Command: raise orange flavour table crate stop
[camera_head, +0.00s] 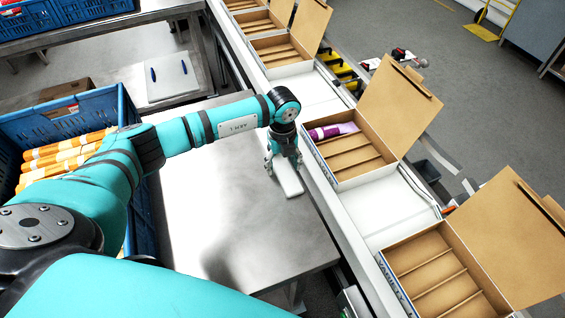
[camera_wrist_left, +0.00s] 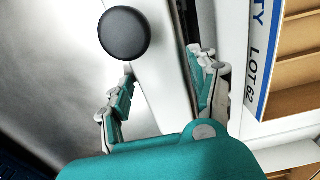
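A blue crate (camera_head: 45,120) at the left holds several orange-and-white tubes (camera_head: 62,158); my left arm hides part of it. My left gripper (camera_head: 285,176) points down over the right part of the steel table (camera_head: 225,225), away from that crate. In the left wrist view its fingers (camera_wrist_left: 163,80) are spread apart, with a white strip (camera_wrist_left: 158,65) showing between them. A white flat piece (camera_head: 289,183) lies below the gripper in the head view; I cannot tell whether they touch. My right gripper is not in view.
A conveyor to the right carries open cardboard boxes; the middle one (camera_head: 352,160) holds a purple tube (camera_head: 333,131), and the near one (camera_head: 430,262) is empty. A round black disc (camera_wrist_left: 124,34) shows near the left fingers. The table's near part is bare.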

